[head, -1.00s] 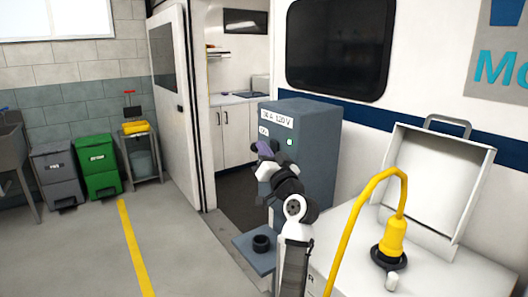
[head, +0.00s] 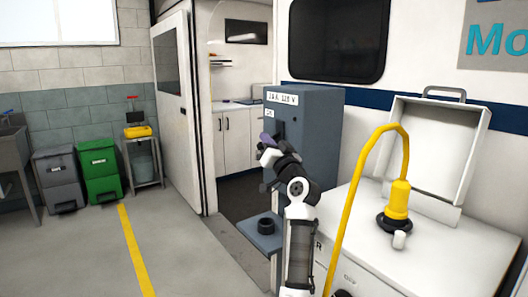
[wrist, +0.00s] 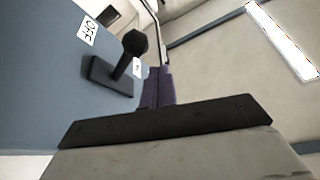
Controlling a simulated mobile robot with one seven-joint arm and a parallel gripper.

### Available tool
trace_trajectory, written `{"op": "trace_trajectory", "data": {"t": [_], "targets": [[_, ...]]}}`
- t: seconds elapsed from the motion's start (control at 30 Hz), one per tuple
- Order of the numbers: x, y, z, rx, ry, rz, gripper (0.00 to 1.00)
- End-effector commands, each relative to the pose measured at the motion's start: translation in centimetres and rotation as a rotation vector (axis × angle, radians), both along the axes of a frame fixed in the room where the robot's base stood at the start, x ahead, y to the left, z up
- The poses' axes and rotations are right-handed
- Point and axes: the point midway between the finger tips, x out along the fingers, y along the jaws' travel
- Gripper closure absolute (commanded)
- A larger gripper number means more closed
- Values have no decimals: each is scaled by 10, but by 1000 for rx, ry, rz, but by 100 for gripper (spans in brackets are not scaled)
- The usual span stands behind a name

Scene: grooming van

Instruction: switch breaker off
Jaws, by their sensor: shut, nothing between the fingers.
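The breaker box is a tall grey-blue box (head: 318,130) beside the van doorway, with a "16 A 120 V" label (head: 283,97). In the wrist view its blue face (wrist: 45,75) fills the left. There a black lever with a round knob (wrist: 134,42) stands out from a dark base (wrist: 108,78). An OFF label (wrist: 88,31) is near the lever, and a smaller label (wrist: 137,68) is partly hidden behind it. My gripper (head: 266,140) is in front of the box. Its purple fingers (wrist: 156,88) are shut and empty, close beside the lever; contact cannot be told.
To the right, a white counter (head: 440,250) carries a yellow plug with a cable (head: 398,200) and an open white case (head: 437,150). Open floor (head: 80,250) lies left.

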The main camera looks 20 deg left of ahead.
Motion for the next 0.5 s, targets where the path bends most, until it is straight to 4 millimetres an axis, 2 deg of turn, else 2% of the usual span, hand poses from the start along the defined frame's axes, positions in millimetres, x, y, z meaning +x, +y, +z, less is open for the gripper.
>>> {"op": "trace_trajectory", "data": {"t": [0.27, 0.5], "targets": [[-3, -2, 0, 1, -1, 1, 100], [-27, -24, -15, 0, -4, -2, 100]]}}
